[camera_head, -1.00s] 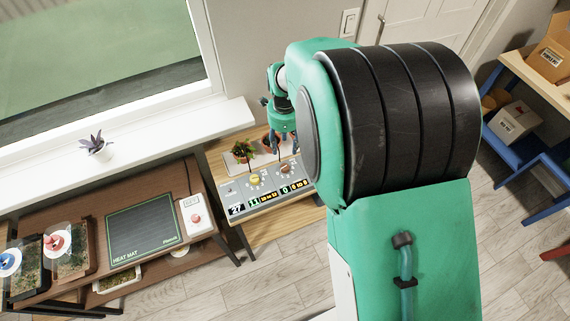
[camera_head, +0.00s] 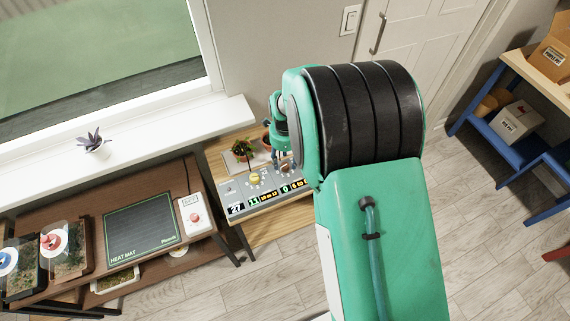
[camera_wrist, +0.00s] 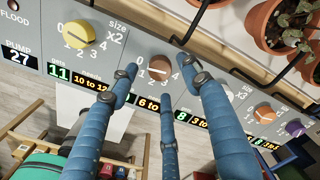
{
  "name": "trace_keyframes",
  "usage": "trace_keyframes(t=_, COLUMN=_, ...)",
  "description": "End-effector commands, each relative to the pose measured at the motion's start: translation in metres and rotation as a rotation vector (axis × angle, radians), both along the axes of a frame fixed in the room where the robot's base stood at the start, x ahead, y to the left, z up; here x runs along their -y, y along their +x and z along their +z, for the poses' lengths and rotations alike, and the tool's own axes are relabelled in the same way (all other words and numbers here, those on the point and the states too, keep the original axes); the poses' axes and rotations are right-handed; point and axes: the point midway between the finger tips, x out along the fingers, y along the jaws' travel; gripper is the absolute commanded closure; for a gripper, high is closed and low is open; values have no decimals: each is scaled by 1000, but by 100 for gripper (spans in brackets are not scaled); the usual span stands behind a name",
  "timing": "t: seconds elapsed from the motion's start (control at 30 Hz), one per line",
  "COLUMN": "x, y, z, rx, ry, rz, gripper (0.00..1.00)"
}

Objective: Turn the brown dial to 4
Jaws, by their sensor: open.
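The brown dial (camera_wrist: 159,68) is on the sloping grey control panel (camera_wrist: 133,38), seen in the wrist view with printed numbers around it; 0 and 4 show beside it. Its pointer direction is hard to read. My gripper (camera_wrist: 160,80) has its blue fingers spread around the dial, with the dial in the gap between them; I cannot tell whether any finger touches it. A display below the dial is partly covered by a finger; "6 to" shows. In the head view my gripper (camera_head: 283,158) is over the panel (camera_head: 233,190), small and partly hidden by my arm.
A yellow dial (camera_wrist: 78,35) is left of the brown one; an orange dial (camera_wrist: 263,113) and a purple dial (camera_wrist: 295,129) are right. Potted plants (camera_wrist: 285,22) stand close behind the panel. A heat mat (camera_head: 140,219) lies on the bench to the left.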

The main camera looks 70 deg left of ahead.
Motion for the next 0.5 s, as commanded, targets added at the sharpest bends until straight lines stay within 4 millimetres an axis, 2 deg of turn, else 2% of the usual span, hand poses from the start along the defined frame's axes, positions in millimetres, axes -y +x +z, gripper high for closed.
trace_keyframes(t=0.2, x=0, y=0, z=-22, rx=0, ry=-1, rz=0, gripper=52)
trace_keyframes(t=0.5, x=0, y=0, z=-27, rx=0, ry=1, rz=0, gripper=52)
